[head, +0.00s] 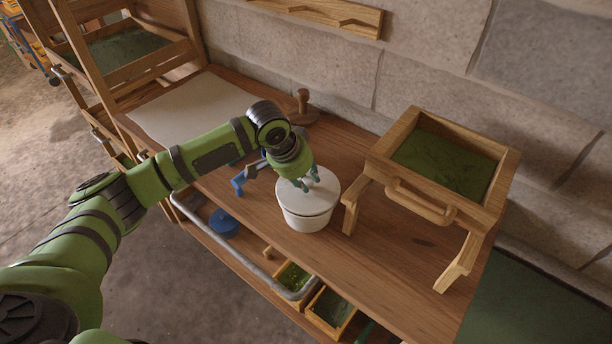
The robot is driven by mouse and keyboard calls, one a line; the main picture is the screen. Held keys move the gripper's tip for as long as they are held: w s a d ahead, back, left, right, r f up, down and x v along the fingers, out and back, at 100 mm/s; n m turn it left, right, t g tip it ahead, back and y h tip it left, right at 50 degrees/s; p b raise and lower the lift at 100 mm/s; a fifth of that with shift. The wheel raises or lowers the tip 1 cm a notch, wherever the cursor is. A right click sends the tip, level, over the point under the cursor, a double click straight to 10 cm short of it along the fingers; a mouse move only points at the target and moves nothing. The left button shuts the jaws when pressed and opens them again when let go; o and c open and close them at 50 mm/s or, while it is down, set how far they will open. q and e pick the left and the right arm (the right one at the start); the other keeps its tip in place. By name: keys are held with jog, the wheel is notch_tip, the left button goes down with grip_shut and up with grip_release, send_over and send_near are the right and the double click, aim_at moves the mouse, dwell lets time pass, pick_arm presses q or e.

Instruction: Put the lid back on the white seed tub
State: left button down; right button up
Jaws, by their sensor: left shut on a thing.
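The white seed tub (306,222) stands on the wooden bench near its front edge, just right of the picture's middle. The white lid (318,201) is over the tub's mouth and looks roughly level. I cannot tell whether it rests fully on the rim or sits slightly above it. My left gripper (309,184) reaches in from the left and points down at the lid's top. It is shut on the lid, and its fingers hide the part they grip. My right gripper is not in view.
A wooden stand with a green-filled tray (439,210) is close right of the tub. A blue tool (239,183) lies left of it, and a wooden stamp-like piece (302,108) stands behind. A pale sheet (190,108) covers the left bench. A metal rail (243,262) runs along the front.

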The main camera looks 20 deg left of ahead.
pick_arm(q)
jog(key=shift+f+p, duration=0.2)
jog(key=shift+p, duration=0.8)
dwell(1.0)
dwell(0.3)
jog(key=shift+c, duration=2.3)
grip_release()
jog(key=shift+r+p, duration=3.55)
jog(key=shift+p, duration=0.65)
grip_shut()
